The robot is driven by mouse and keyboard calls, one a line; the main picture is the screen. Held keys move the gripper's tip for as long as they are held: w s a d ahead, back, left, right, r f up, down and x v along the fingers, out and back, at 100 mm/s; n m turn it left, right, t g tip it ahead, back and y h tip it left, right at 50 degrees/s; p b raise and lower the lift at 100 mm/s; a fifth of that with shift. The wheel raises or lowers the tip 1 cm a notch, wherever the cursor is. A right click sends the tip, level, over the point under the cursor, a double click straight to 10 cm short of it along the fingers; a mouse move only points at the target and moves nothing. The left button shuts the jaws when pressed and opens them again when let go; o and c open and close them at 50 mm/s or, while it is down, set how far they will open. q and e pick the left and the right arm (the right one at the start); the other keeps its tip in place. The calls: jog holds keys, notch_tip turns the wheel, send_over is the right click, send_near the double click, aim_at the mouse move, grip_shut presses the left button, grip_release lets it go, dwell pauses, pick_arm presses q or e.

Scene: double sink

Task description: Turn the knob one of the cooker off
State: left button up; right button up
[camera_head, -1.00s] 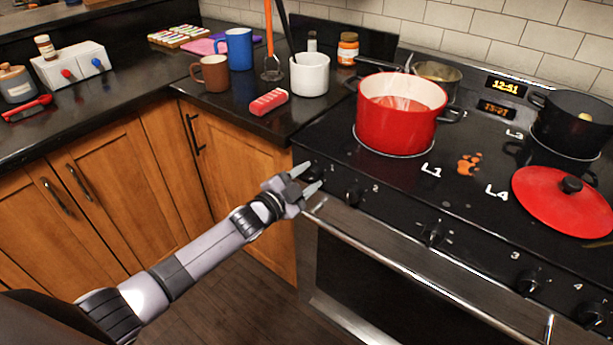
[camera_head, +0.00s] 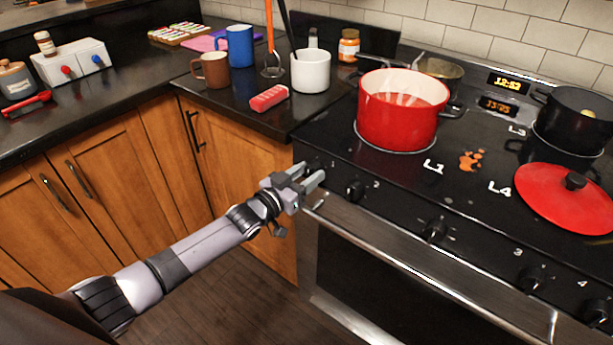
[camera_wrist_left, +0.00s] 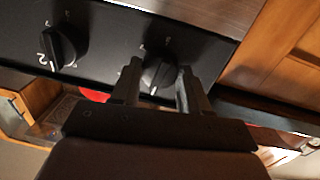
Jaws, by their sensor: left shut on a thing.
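The cooker (camera_head: 330,225) has a black front panel with a row of black knobs. My left gripper (camera_head: 312,178) is at the panel's left end, at knob one. In the left wrist view my left gripper (camera_wrist_left: 157,85) has its fingers on either side of knob one (camera_wrist_left: 158,72) and is shut on it. In the head view the fingers mostly hide this knob. Knob two (camera_head: 355,189) is just to the right; it also shows in the left wrist view (camera_wrist_left: 62,45). My right gripper is not in view.
A red pot (camera_head: 400,115) stands on the hob above the knobs. A red lid (camera_head: 550,205) lies at the right and a black pot (camera_head: 578,125) stands behind it. The oven handle (camera_head: 430,262) runs below the panel. Wooden cabinets (camera_head: 110,185) are at the left.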

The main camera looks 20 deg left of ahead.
pick_arm(q)
jog(key=shift+f+n, duration=0.1)
jog(key=shift+n, duration=0.8)
jog(key=o, duration=1.1)
jog(key=shift+c, duration=0.2)
jog(key=shift+s, duration=0.1)
jog(key=v, duration=0.7)
